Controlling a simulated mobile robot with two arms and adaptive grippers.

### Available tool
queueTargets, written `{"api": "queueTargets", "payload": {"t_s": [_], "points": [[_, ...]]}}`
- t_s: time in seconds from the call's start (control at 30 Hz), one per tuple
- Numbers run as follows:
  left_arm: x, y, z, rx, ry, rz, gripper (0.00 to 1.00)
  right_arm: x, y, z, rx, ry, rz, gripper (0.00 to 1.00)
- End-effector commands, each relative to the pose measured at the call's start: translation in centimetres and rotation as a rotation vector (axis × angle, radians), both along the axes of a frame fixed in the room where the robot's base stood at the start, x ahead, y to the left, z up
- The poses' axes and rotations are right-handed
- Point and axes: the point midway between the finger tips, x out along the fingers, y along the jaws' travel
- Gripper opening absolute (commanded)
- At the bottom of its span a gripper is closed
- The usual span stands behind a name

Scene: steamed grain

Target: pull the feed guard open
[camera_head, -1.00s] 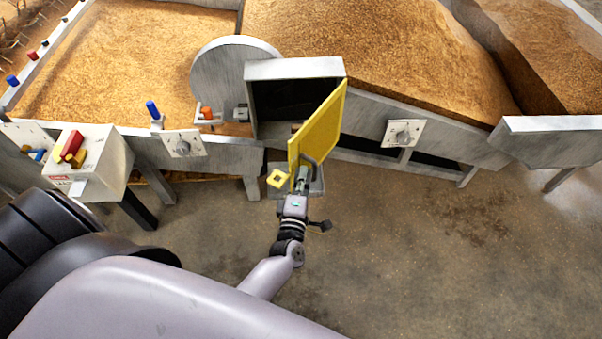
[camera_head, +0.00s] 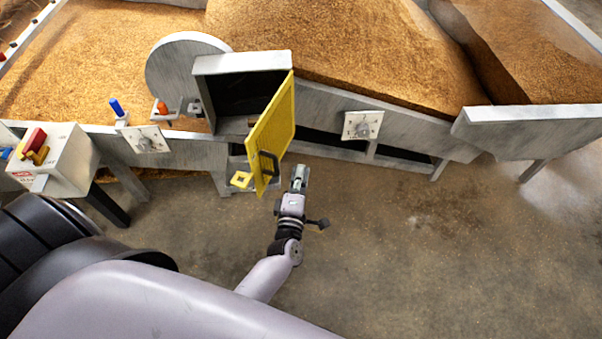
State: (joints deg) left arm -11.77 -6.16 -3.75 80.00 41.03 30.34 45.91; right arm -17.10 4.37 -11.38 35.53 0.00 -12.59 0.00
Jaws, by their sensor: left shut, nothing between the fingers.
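The yellow feed guard (camera_head: 273,128) stands swung out from the grey feed box (camera_head: 242,64), hinged on the box's right side. The dark opening of the box shows to its left. A dark handle (camera_head: 268,165) sits on the lower part of the guard. My left gripper (camera_head: 300,172) is shut and empty, just right of the guard's lower edge and apart from the handle. My right gripper is not in view.
A white control box (camera_head: 62,163) with red and yellow parts stands at the left. Grain fills the troughs behind. A switch plate (camera_head: 362,125) is on the trough wall at right. The concrete floor (camera_head: 420,250) at front right is clear.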

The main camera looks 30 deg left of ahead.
Motion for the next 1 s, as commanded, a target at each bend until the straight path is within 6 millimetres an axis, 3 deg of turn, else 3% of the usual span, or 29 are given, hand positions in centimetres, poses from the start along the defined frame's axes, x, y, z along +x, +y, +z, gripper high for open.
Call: {"api": "queueTargets", "payload": {"t_s": [0.23, 1.0], "points": [[0.0, 0.0, 0.0, 0.0, 0.0, 0.0, 0.0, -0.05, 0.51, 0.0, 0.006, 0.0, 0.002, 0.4], [0.0, 0.0, 0.0, 0.0, 0.0, 0.0, 0.0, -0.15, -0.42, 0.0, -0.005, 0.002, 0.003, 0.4]]}}
